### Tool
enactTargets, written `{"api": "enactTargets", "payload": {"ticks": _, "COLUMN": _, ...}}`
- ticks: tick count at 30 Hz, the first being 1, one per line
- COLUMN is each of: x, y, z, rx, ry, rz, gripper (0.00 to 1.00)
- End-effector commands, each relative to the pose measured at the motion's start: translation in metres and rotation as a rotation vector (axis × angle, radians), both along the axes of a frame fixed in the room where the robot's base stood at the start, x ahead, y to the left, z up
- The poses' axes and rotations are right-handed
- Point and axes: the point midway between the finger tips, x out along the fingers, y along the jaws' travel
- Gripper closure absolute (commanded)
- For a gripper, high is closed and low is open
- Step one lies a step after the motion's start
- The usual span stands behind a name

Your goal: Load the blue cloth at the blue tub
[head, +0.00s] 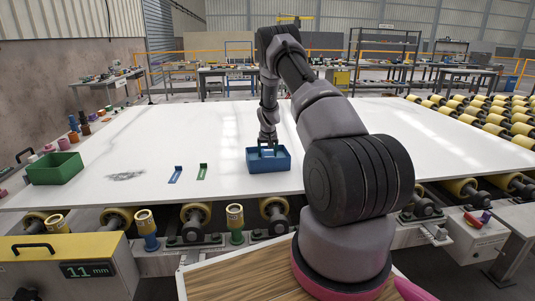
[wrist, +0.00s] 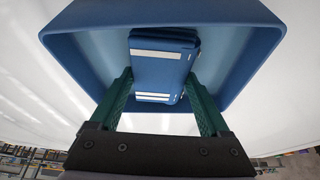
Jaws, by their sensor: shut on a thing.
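My gripper (head: 268,147) points down into the tub's opening. In the wrist view my gripper (wrist: 158,78) has its two green fingers on either side of the folded blue cloth (wrist: 162,70), shut on it. The cloth has white stripes and lies within the outline of the blue tub (wrist: 70,38). I cannot tell whether the cloth touches the tub's floor. In the head view the tub's front wall hides the lower part of the cloth.
A green bin (head: 55,170) stands at the slab's left end. Yellow rollers (head: 480,115) line the right. The slab behind the tub is clear.

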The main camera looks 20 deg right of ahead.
Motion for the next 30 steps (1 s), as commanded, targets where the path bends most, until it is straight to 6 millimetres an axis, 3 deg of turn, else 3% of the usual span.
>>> {"api": "enactTargets", "payload": {"ticks": 5, "x": 0.0, "y": 0.0, "z": 0.005, "rx": 0.0, "ry": 0.001, "rz": 0.0, "gripper": 0.64}}
{"api": "enactTargets", "payload": {"ticks": 30, "x": 0.0, "y": 0.0, "z": 0.069, "rx": 0.0, "ry": 0.001, "rz": 0.0, "gripper": 0.64}}
